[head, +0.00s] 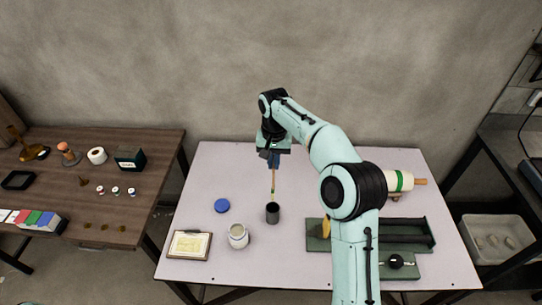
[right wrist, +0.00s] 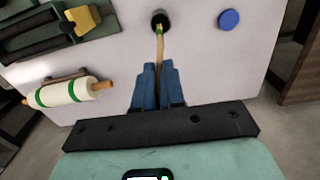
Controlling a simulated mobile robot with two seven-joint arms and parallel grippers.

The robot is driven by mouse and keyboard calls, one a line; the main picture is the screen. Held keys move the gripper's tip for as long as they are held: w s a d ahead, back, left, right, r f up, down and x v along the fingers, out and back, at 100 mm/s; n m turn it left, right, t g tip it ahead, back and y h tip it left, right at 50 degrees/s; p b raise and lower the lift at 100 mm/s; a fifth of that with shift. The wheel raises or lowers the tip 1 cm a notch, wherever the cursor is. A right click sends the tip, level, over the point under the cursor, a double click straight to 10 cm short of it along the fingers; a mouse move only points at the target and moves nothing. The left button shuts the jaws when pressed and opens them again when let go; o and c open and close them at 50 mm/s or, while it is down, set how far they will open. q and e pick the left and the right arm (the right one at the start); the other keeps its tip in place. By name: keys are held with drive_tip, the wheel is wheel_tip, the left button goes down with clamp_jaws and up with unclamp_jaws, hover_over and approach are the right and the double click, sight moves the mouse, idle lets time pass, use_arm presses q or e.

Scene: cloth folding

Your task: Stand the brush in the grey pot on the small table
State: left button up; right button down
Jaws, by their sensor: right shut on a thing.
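My right gripper (head: 273,163) is shut on the brush (head: 273,182), a thin wooden handle with a green part near its lower end. The brush hangs nearly upright below the fingers. The dark grey pot (head: 272,214) stands on the small table (head: 330,170), directly below the brush. The brush's lower end is at the pot's mouth; I cannot tell whether it is inside the rim. In the right wrist view the blue fingers (right wrist: 158,82) grip the brush (right wrist: 160,48), which points to the pot (right wrist: 160,22). My left gripper is not in view.
A white jar (head: 238,236), a blue disc (head: 222,205) and a framed card (head: 189,245) lie left of the pot. A green tray (head: 318,240) and a white-green roller (head: 400,181) are on the right. A brown table (head: 150,150) stands at left.

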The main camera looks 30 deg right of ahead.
sight(273, 184)
drive_tip(key=shift+f+b, duration=0.95)
drive_tip(key=shift+f, duration=1.7)
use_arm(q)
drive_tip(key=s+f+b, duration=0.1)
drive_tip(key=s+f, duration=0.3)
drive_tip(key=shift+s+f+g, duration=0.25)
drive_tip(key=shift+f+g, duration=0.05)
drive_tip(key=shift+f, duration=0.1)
use_arm(e)
drive_tip(key=shift+w+f, duration=0.1)
drive_tip(key=shift+f, duration=3.05)
drive_tip(key=c, duration=1.1)
unclamp_jaws()
drive_tip(key=shift+c, duration=0.2)
wheel_tip(273, 184, up, 13)
drive_tip(key=shift+w+f+p, duration=0.1)
drive_tip(key=shift+f+p, duration=0.1)
drive_tip(key=shift+p, duration=0.9)
drive_tip(key=shift+r, duration=0.4)
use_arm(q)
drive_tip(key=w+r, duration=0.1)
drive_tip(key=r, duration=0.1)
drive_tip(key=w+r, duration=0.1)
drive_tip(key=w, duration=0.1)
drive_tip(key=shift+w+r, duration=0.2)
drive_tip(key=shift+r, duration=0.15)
